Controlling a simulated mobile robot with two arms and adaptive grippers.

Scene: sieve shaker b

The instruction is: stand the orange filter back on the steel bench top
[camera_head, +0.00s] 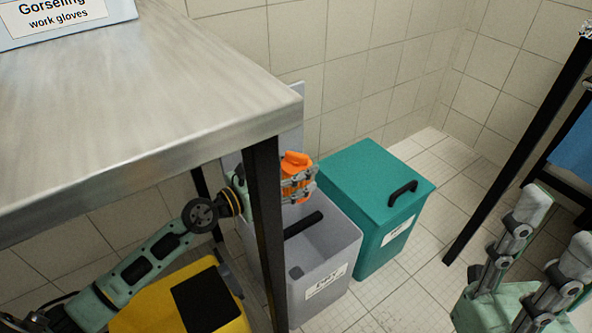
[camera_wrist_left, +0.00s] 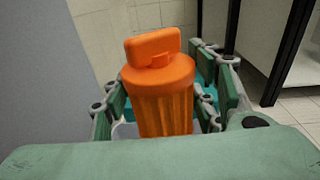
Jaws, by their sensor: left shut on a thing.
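The orange filter (camera_head: 293,178) is a ribbed cylinder with a flat tab on top. In the left wrist view the filter (camera_wrist_left: 163,85) stands upright between the fingers of my left gripper (camera_wrist_left: 165,105), tab up. The steel bench top (camera_head: 150,85) fills the upper left of the head view. My right gripper (camera_head: 548,235) is at the lower right, its fingers apart with nothing between them.
A glove box (camera_head: 65,20) sits at the bench's back; the bench top in front is bare.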

